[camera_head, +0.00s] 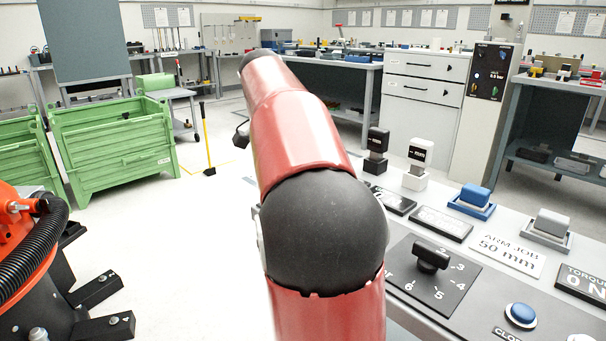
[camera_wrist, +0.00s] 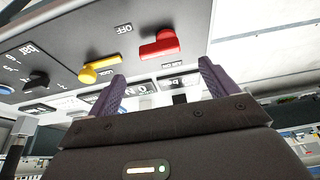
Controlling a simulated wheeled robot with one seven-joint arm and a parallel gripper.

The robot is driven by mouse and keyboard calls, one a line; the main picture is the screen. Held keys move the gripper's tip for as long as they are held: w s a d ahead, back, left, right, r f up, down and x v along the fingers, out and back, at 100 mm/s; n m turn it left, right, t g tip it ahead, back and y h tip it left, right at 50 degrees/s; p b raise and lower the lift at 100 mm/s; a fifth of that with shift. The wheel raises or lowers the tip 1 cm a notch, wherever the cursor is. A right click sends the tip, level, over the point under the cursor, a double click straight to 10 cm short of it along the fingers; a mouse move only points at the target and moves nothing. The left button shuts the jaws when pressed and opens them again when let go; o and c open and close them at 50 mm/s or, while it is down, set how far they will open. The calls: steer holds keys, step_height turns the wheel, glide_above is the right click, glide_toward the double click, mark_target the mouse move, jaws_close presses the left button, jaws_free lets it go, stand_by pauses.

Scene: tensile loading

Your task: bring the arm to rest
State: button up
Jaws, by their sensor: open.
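My gripper (camera_wrist: 161,70) shows in the wrist view. Its two purple ridged fingers stand wide apart with nothing between them. A tilted view of a control panel (camera_wrist: 68,36) lies beyond the fingers, with a red knob (camera_wrist: 158,46) and a yellow knob (camera_wrist: 100,69). I cannot tell how far the fingers are from the panel, but no contact shows. In the head view my red arm stretches up and away, left of the control console (camera_head: 455,262). The gripper itself is hidden there.
The console carries a black rotary selector (camera_head: 431,256), a blue button (camera_head: 521,314) and blue and grey blocks on its top. Green bins (camera_head: 112,140) stand at the left. An orange machine (camera_head: 22,235) is at the lower left. Open white floor lies between the bins and my arm.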

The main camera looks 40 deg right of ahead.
steer(key=shift+a+r, duration=0.1)
steer(key=shift+r, duration=0.15)
stand_by(0.3)
steer(key=s+a+f+n+t+y, duration=0.2)
steer(key=s+a+f+n, duration=0.6)
steer(key=a, duration=0.4)
steer(key=s+a+f+n+t+y, duration=0.2)
steer(key=s+a+f+n, duration=0.6)
steer(key=a, duration=0.4)
steer(key=s+n+t, duration=0.1)
steer(key=s, duration=0.1)
steer(key=shift+s+a+f+y, duration=0.2)
steer(key=shift+s+a+y, duration=0.1)
steer(key=shift+s+a, duration=0.1)
